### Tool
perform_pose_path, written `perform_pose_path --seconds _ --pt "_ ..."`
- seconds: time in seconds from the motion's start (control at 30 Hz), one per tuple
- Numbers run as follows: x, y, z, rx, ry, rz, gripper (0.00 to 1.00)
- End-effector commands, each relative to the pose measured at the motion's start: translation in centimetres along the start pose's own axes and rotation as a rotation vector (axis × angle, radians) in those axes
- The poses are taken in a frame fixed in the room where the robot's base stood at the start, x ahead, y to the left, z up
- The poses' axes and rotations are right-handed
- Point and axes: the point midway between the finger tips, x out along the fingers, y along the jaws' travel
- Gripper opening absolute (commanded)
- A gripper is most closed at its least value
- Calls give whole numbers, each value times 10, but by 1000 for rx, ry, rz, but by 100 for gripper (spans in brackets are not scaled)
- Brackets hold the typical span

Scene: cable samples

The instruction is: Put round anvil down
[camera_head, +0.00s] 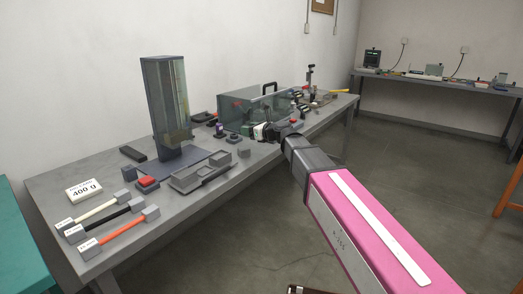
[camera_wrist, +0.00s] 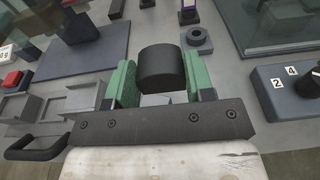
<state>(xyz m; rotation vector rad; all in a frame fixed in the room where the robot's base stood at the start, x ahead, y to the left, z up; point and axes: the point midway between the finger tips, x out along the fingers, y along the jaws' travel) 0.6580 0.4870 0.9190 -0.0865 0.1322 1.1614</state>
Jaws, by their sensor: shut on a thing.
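The round anvil (camera_wrist: 161,67) is a dark, short cylinder between the green finger pads of my gripper (camera_wrist: 160,82) in the wrist view. My gripper is shut on it, with a pad on each side. In the head view my gripper (camera_head: 257,131) is over the middle of the grey table (camera_head: 110,172), in front of the glass box. The anvil is too small to make out clearly there. The underside of the anvil is hidden, so I cannot tell whether it touches anything below.
A small dark block with a round top (camera_wrist: 200,40) stands just beyond my gripper. A clear tower (camera_head: 165,100), a grey compartment tray (camera_head: 200,172) and cable samples (camera_head: 105,210) are to the left. A glass box (camera_head: 240,108) is behind; a numbered box (camera_wrist: 285,92) is at right.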

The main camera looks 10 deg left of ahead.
Motion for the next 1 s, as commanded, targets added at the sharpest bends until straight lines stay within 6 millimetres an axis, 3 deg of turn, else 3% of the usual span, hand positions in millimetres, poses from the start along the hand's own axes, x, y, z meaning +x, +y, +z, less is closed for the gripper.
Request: perform_pose_path --seconds 0.03,0.2,0.63,0.77,1.0 --pt "11 8 7 -2 -1 6 17" --pt "27 23 18 -2 0 14 17" --pt "29 24 19 -2 1 14 17" --pt "25 12 10 0 2 13 17" --pt "9 -31 -21 0 1 12 17"
